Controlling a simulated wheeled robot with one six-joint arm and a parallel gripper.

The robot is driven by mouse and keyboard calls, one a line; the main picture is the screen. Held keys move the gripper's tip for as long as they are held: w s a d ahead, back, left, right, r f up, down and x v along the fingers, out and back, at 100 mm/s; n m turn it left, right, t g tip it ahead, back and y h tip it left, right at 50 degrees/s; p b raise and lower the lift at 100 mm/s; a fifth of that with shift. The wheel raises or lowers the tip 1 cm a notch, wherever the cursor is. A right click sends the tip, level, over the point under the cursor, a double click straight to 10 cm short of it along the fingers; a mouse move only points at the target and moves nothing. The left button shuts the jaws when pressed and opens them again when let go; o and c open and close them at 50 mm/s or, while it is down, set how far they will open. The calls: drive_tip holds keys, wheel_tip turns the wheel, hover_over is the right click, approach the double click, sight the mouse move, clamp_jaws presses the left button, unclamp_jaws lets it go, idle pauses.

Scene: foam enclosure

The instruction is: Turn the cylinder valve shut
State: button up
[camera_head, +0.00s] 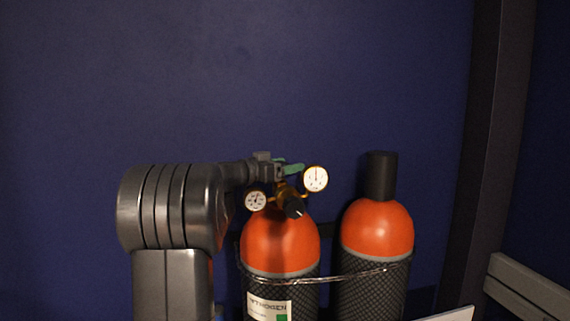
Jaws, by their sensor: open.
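A gas cylinder with an orange shoulder (280,240) and a dark mesh-covered body stands at lower centre, labelled nitrogen. A brass regulator with two white round gauges (315,179) and a black knob (294,208) sits on its top. A green valve handle (292,169) shows just above the brass parts. My gripper (270,168) reaches in from the left at the green handle and is open. The jaws overlap the handle in the picture; I cannot tell whether they touch it. The valve stem is largely hidden.
A second orange-shouldered cylinder (377,228) with a tall black cap (381,175) stands close on the right. A metal chain (330,279) runs across both cylinders. A dark post (490,150) and a grey rail (525,288) are at the right. The blue wall (250,70) above is bare.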

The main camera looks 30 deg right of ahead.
drive_tip(key=c, duration=1)
drive_tip(key=shift+o, duration=0.2)
